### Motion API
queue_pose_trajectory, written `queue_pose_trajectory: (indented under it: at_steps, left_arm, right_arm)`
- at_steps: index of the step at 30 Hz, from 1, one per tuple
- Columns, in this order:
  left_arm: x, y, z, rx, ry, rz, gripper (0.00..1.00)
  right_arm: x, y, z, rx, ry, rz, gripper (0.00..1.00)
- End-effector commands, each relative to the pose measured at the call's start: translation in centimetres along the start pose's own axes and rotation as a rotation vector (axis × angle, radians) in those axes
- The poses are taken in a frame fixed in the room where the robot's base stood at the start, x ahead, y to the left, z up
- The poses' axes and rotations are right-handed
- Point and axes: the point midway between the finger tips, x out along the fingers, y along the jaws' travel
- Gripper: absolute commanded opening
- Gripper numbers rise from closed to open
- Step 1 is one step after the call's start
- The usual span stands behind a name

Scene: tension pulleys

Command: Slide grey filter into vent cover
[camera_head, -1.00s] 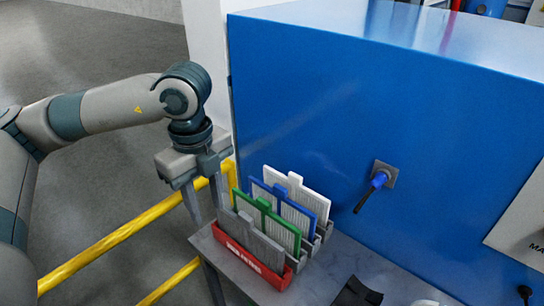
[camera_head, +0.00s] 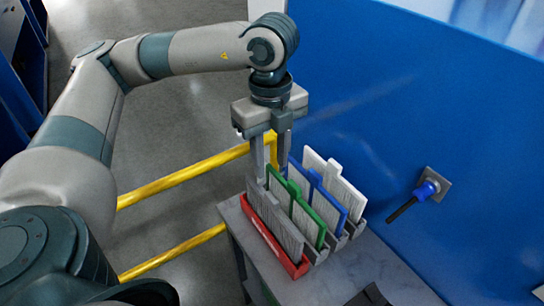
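The grey filter (camera_head: 274,222) stands upright with its top tab in the front slot of a red-fronted rack (camera_head: 270,243). My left gripper (camera_head: 271,172) points down over the far left end of the rack, by the grey and green filters. Its two fingers are apart with nothing seen between them. Whether a fingertip touches a filter cannot be told. No vent cover can be made out.
Green (camera_head: 308,217), blue (camera_head: 331,205) and white (camera_head: 350,192) filters stand behind the grey one. A yellow rail (camera_head: 180,175) runs at left.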

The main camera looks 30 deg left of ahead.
Motion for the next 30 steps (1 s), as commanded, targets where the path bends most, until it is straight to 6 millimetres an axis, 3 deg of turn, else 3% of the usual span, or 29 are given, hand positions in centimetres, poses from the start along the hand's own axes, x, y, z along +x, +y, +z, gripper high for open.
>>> queue_pose_trajectory:
  at_steps: [11,30]
  left_arm:
    - [3.0,0.1,0.0,0.0,0.0,0.002,0.34]
    - [13.3,0.1,0.0,-0.001,0.001,0.001,0.34]
  right_arm:
    - [1.6,0.0,0.1,0.0,0.0,0.0,0.31]
    - [6.5,-0.2,0.5,0.001,0.001,-0.001,0.31]
